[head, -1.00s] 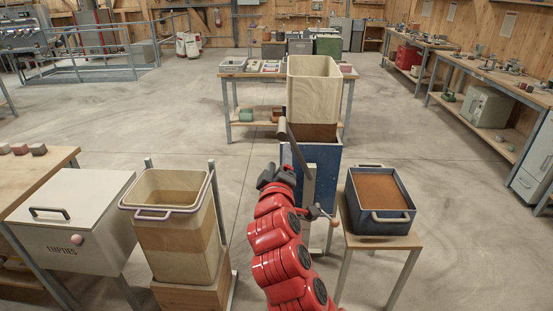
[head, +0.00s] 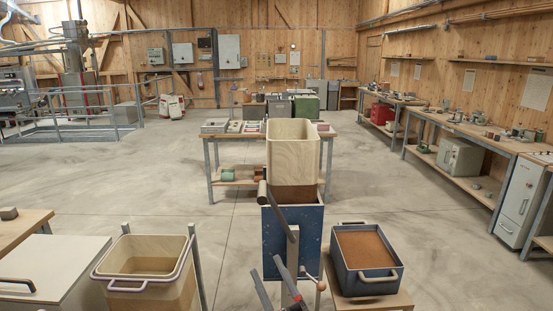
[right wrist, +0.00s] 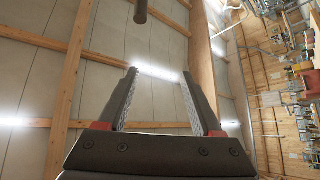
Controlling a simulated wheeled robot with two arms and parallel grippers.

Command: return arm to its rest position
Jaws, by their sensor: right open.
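My right gripper (head: 265,265) shows at the bottom centre of the head view, its two dark fingers spread and pointing up. In the right wrist view the same gripper (right wrist: 159,80) is open, with nothing between its fingers and the ceiling behind them. Its fingers overlap the front of the blue mixer (head: 285,232) in the head view; I see no clear contact. The mixer carries a pale hopper (head: 292,150) and a dark slanting lever (head: 281,214). My left gripper is not in view.
A blue tub of brown feed (head: 366,246) stands on a small stand at right. A pale bin (head: 150,262) and a white lidded box (head: 55,262) are at left. A table (head: 216,138) stands behind the mixer. The floor on both sides is open.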

